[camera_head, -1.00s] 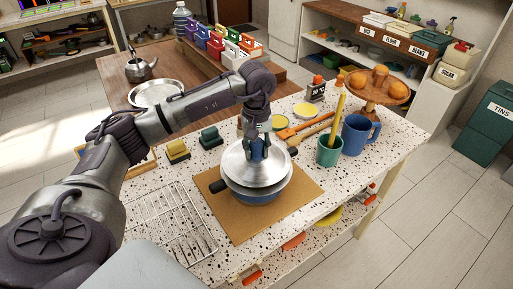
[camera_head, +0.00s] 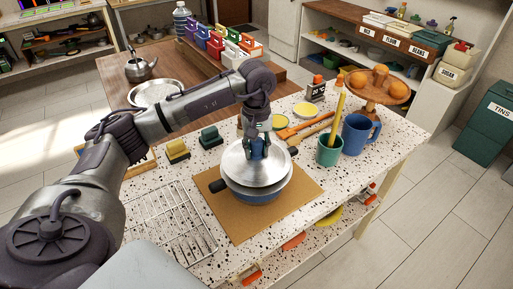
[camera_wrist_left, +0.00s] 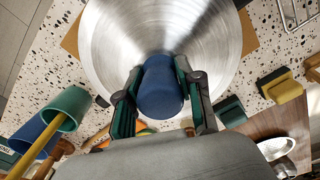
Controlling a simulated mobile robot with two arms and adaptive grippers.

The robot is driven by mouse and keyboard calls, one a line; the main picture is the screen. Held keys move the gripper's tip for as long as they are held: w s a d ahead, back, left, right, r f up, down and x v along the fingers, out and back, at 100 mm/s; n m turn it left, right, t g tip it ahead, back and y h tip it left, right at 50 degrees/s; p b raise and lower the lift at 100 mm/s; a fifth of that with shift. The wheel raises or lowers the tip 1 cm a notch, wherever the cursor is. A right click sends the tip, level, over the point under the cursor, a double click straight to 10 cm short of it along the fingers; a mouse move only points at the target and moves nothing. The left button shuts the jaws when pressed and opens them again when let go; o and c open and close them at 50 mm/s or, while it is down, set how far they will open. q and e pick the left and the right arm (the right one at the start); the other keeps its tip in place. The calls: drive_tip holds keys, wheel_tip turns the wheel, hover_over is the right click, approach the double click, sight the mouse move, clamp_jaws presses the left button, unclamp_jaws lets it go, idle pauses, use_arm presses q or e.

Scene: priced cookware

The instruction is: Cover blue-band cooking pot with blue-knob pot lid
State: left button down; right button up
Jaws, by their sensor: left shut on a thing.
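The blue-band cooking pot (camera_head: 262,197) stands on a brown board on the speckled counter, with a dark handle at its left. The steel pot lid (camera_head: 243,166) is over the pot's mouth. Its blue knob (camera_wrist_left: 163,88) shows large in the left wrist view. My left gripper (camera_head: 257,150) comes from above and is shut on the knob, one finger on each side. A pale inner band of the pot shows below the lid's near edge, so I cannot tell whether the lid rests on the rim. My right gripper is not in view.
A wire rack (camera_head: 170,222) lies left of the brown board (camera_head: 301,200). A green cup (camera_head: 328,151) with a yellow stick and a blue mug (camera_head: 357,135) stand to the right. Yellow and green sponges (camera_head: 177,151) lie behind at the left.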

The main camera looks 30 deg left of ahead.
use_arm(q)
drive_tip(key=shift+f+b, duration=0.8)
drive_tip(key=shift+f, duration=0.2)
idle(0.5)
drive_tip(key=shift+f+b, duration=0.2)
drive_tip(key=shift+b, duration=0.2)
drive_tip(key=shift+f, duration=0.15)
idle(0.4)
unclamp_jaws()
idle(0.5)
